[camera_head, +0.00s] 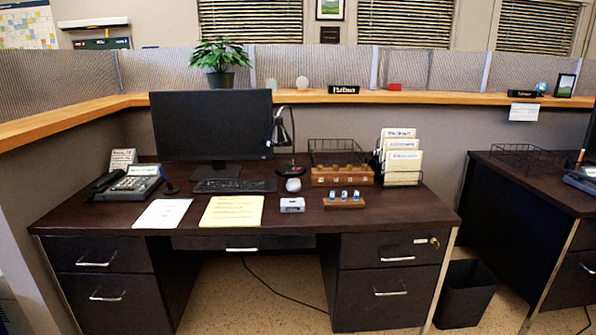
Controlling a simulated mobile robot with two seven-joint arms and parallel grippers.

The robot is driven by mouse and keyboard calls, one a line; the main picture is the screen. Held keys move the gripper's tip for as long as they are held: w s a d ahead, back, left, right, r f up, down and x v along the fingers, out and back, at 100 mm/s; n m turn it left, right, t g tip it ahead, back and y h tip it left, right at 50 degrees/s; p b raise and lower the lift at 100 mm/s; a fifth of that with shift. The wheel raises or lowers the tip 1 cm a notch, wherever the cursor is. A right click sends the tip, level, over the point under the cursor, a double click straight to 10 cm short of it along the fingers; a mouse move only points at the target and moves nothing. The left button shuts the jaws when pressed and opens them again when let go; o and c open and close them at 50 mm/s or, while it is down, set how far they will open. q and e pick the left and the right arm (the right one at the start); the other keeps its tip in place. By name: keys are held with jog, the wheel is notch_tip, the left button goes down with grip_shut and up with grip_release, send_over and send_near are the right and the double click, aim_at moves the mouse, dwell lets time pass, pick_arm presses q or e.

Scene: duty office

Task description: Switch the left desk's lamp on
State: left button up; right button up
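The left desk (410,207) stands in front of me, with a dark wooden top and black drawers. Its lamp (291,131) is dark, with a bent neck and a cone-shaped shade, and stands just right of the monitor. The monitor's right edge is close beside the shade. The lamp's round base (291,171) rests on the desk behind the mouse. I see no glow from the lamp, and a switch is too small to make out. Neither of my grippers is in view.
The monitor (212,125), keyboard (235,186), mouse (293,185), a wooden box (342,176), a stamp rack (344,201) and papers crowd the desk. A phone (132,184) is at left. A bin (466,292) stands on the floor between this desk and the right desk (535,190).

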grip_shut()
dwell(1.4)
